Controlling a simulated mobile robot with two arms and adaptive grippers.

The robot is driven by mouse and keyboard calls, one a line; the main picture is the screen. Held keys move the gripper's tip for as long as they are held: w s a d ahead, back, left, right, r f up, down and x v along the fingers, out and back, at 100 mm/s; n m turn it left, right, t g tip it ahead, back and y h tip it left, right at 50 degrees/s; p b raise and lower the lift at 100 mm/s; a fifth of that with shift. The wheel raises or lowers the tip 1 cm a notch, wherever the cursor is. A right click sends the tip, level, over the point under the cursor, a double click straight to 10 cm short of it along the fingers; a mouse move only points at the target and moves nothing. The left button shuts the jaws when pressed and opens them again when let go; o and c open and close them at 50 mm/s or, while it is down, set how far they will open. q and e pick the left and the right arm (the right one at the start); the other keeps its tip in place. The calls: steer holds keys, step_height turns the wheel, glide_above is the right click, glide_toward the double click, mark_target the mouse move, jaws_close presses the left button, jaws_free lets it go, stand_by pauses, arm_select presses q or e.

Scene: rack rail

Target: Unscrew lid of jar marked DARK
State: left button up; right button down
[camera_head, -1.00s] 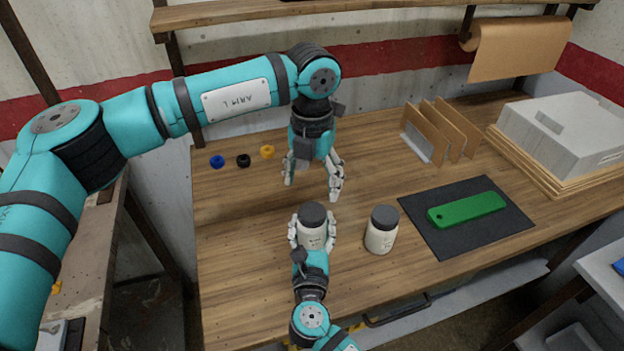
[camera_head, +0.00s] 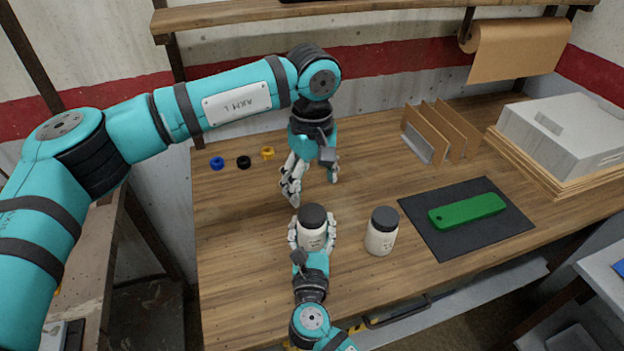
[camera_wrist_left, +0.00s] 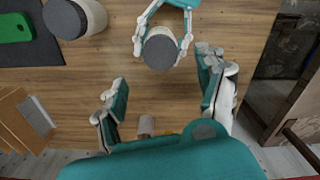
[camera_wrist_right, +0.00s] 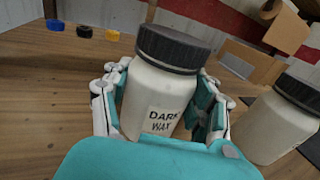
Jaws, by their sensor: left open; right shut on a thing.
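A white jar with a dark grey lid (camera_head: 312,216) stands on the bench. In the right wrist view its label reads DARK WAX (camera_wrist_right: 160,120). My right gripper (camera_head: 312,238) is shut around the body of this jar, with its fingers on both sides and the lid (camera_wrist_right: 174,45) clear above them. My left gripper (camera_head: 312,186) is open and empty, above the bench and behind the jar. In the left wrist view the jar's lid (camera_wrist_left: 160,52) lies beyond the open fingers. The lid sits on the jar.
A second white jar (camera_head: 381,236) with a dark lid stands just right of the held one; its label is not readable. A green bar (camera_head: 467,211) lies on a dark mat (camera_head: 420,213). Blue, black and yellow rings (camera_head: 267,153) lie at the back left. A cardboard rack (camera_head: 440,130) stands behind.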

mark_target(312, 213)
arm_select(q)
steer(key=m, duration=0.6)
steer(key=shift+m, duration=0.3)
steer(key=m, duration=0.5)
steer(key=shift+m, duration=0.3)
steer(key=shift+f, duration=4)
